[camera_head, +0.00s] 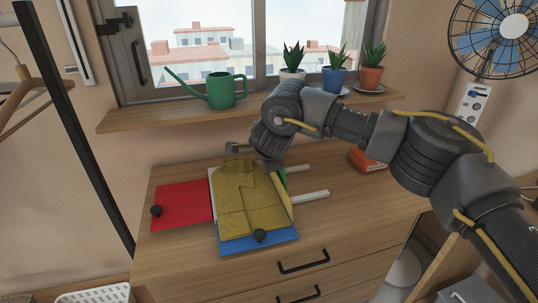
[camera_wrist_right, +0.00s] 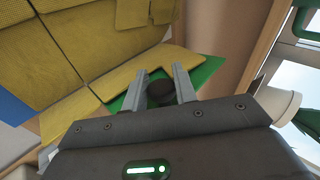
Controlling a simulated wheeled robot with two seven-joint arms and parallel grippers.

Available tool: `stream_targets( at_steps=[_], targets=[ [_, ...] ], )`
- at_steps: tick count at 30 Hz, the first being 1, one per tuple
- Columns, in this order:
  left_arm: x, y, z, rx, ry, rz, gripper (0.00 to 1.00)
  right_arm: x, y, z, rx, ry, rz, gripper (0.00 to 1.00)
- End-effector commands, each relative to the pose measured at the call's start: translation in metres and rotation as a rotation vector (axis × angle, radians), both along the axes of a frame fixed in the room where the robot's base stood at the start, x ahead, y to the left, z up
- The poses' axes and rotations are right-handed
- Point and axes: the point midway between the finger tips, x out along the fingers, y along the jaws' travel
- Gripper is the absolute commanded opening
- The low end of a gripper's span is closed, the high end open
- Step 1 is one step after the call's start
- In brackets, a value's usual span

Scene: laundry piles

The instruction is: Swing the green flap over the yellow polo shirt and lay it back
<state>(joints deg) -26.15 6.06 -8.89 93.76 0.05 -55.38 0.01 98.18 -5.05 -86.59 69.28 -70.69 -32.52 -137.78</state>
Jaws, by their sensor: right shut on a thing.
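The yellow polo shirt (camera_head: 245,205) lies on the folding board, whose red flap (camera_head: 184,204) lies flat at the left and blue flap (camera_head: 268,243) at the front. The green flap (camera_head: 283,178) at the right is tilted up, with a yellow strip of shirt on it; the arm hides much of it. My right gripper (camera_head: 270,164) is at its far upper edge. In the right wrist view its fingers (camera_wrist_right: 159,90) are shut around a black knob (camera_wrist_right: 160,93) on the green flap (camera_wrist_right: 205,72), beside the shirt (camera_wrist_right: 85,50). My left gripper is out of view.
Two white bars (camera_head: 311,195) stick out right of the board on the wooden dresser top (camera_head: 345,205). An orange-red box (camera_head: 367,161) stands further right. Behind, a windowsill (camera_head: 150,121) holds a green watering can (camera_head: 221,91) and several potted plants.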

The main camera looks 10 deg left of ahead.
Motion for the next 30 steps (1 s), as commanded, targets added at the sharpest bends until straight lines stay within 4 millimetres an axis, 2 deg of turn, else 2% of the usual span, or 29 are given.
stream_targets(
  at_steps=[1,9,10,15,24,30],
  targets=[
    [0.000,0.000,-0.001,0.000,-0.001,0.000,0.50,-0.002,0.000,-0.006,-0.006,0.010,0.003,0.00],
    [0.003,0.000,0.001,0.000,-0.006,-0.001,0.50,-0.002,0.000,-0.005,-0.006,0.010,0.002,0.00],
    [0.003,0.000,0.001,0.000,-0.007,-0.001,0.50,-0.002,0.000,-0.005,-0.006,0.010,0.002,0.29],
    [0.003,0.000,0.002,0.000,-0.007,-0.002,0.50,-0.001,-0.001,-0.003,-0.003,0.006,0.001,0.49],
    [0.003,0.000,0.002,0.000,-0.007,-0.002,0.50,-0.002,-0.001,0.001,-0.001,0.002,0.001,0.49],
    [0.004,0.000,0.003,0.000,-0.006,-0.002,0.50,-0.021,-0.006,0.021,-0.001,-0.001,0.003,0.49]
  ],
)
